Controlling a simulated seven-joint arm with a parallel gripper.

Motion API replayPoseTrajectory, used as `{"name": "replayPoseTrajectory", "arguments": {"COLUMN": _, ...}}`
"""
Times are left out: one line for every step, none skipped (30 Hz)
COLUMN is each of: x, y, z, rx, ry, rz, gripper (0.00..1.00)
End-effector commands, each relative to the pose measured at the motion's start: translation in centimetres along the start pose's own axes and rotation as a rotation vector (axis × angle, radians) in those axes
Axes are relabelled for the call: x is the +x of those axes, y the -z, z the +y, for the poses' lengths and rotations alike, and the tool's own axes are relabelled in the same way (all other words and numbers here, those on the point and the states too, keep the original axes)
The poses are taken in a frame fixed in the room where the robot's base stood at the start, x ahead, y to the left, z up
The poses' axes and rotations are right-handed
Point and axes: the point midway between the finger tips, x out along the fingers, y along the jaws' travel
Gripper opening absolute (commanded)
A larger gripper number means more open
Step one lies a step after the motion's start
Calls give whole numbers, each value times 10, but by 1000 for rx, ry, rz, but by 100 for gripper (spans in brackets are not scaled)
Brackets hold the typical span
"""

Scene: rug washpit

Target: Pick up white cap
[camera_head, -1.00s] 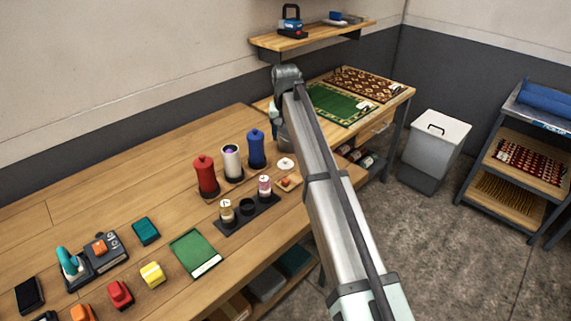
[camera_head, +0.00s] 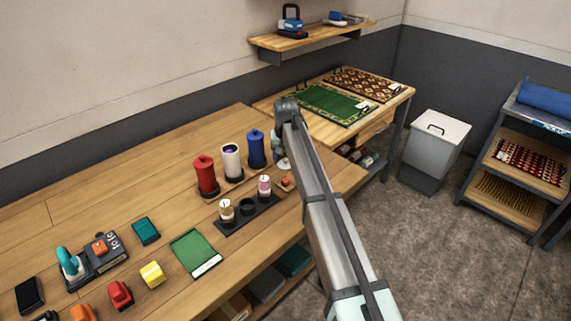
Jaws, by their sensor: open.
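The white cap (camera_head: 283,165) lies on the wooden workbench, right of the blue canister (camera_head: 256,149); it is small and mostly hidden by my gripper. A white canister (camera_head: 231,163) stands open at the top, with something purple inside, between the red canister (camera_head: 205,176) and the blue one, which both have lids. My gripper (camera_head: 281,159) points down at the cap, close above or around it; I cannot tell whether it touches. The jaws are open, and my arm hides part of them.
A dark holder (camera_head: 247,220) with two small spools stands in front of the canisters. A small wooden block with an orange piece (camera_head: 287,184) is near the cap. A green pad (camera_head: 194,252) and a teal block (camera_head: 146,230) lie to the left. The bench's back left is bare.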

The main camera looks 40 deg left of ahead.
Motion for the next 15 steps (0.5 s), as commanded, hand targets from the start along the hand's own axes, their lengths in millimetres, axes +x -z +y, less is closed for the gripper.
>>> {"name": "replayPoseTrajectory", "arguments": {"x": 5, "y": 0, "z": 0, "rx": 0, "ry": 0, "rz": -1, "gripper": 60}}
{"name": "replayPoseTrajectory", "arguments": {"x": 7, "y": 0, "z": 0, "rx": 0, "ry": 0, "rz": 0, "gripper": 60}}
{"name": "replayPoseTrajectory", "arguments": {"x": 8, "y": 0, "z": 0, "rx": 0, "ry": 0, "rz": 0, "gripper": 60}}
{"name": "replayPoseTrajectory", "arguments": {"x": 9, "y": 0, "z": 0, "rx": 0, "ry": 0, "rz": 1, "gripper": 60}}
{"name": "replayPoseTrajectory", "arguments": {"x": 9, "y": 0, "z": 0, "rx": 0, "ry": 0, "rz": 1, "gripper": 60}}
{"name": "replayPoseTrajectory", "arguments": {"x": 9, "y": 0, "z": 0, "rx": 0, "ry": 0, "rz": 1, "gripper": 60}}
{"name": "replayPoseTrajectory", "arguments": {"x": 8, "y": 0, "z": 0, "rx": 0, "ry": 0, "rz": 1, "gripper": 60}}
{"name": "replayPoseTrajectory", "arguments": {"x": 8, "y": 0, "z": 0, "rx": 0, "ry": 0, "rz": 1, "gripper": 60}}
{"name": "replayPoseTrajectory", "arguments": {"x": 8, "y": 0, "z": 0, "rx": 0, "ry": 0, "rz": 1, "gripper": 60}}
{"name": "replayPoseTrajectory", "arguments": {"x": 8, "y": 0, "z": 0, "rx": 0, "ry": 0, "rz": 1, "gripper": 57}}
{"name": "replayPoseTrajectory", "arguments": {"x": 8, "y": 0, "z": 0, "rx": 0, "ry": 0, "rz": 1, "gripper": 54}}
{"name": "replayPoseTrajectory", "arguments": {"x": 8, "y": 0, "z": 0, "rx": 0, "ry": 0, "rz": 1, "gripper": 51}}
{"name": "replayPoseTrajectory", "arguments": {"x": 8, "y": 0, "z": 0, "rx": 0, "ry": 0, "rz": 1, "gripper": 48}}
{"name": "replayPoseTrajectory", "arguments": {"x": 8, "y": 0, "z": 0, "rx": 0, "ry": 0, "rz": 1, "gripper": 45}}
{"name": "replayPoseTrajectory", "arguments": {"x": 8, "y": 0, "z": 0, "rx": 0, "ry": 0, "rz": 1, "gripper": 41}}
